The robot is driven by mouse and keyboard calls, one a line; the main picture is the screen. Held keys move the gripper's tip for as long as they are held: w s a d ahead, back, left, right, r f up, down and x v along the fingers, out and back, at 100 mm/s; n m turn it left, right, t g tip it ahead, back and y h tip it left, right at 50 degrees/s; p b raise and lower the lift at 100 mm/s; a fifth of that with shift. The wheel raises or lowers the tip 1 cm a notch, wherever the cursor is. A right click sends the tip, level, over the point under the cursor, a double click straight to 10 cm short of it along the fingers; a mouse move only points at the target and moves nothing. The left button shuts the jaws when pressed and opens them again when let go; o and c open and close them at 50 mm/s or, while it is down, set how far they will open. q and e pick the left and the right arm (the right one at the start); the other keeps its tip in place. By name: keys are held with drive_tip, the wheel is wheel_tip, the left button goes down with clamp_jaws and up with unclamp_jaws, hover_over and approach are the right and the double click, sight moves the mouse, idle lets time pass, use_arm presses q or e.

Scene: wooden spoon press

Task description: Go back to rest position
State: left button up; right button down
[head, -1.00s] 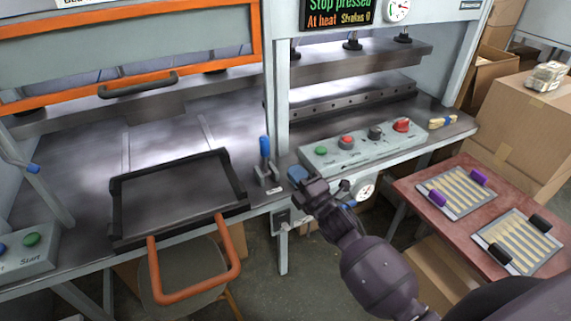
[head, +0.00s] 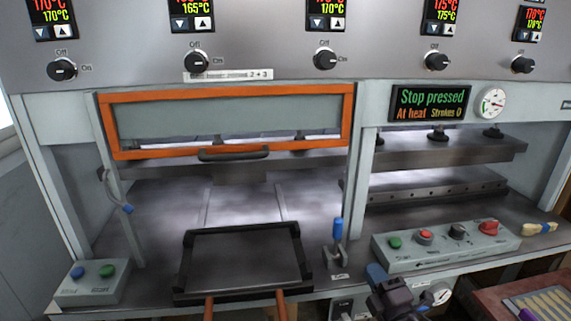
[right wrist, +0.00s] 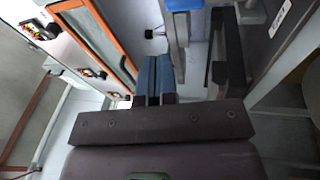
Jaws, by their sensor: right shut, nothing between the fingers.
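My right gripper (head: 376,274) is at the lower right of the head view, just in front of the bench edge, below the left end of the grey control box (head: 445,246). Its blue fingers are together with nothing between them. They also show closed in the right wrist view (right wrist: 154,78). The gripper looks apart from the blue-handled lever (head: 338,240) on its left. My left gripper is in neither view now.
A black-rimmed tray (head: 187,270) with orange handles lies at the bench front. The orange-framed guard (head: 352,115) is raised above the left bay. The display (head: 430,103) reads "Stop pressed". A red table (head: 490,297) stands at the lower right.

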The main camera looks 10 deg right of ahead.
drive_tip(key=s+d+f+m+g+h, duration=0.1)
drive_tip(key=s+f+m+g, duration=0.3)
drive_tip(key=s+f+m, duration=0.5)
drive_tip(key=s+d+f+m+g+h, duration=0.1)
drive_tip(key=s+f+m+g+h, duration=0.2)
drive_tip(key=s+f+m, duration=0.5)
drive_tip(key=s+m+g, duration=0.1)
drive_tip(key=s+m, duration=0.1)
drive_tip(key=s, duration=0.3)
drive_tip(key=shift+s+f, duration=0.25)
drive_tip(key=shift+f, duration=0.1)
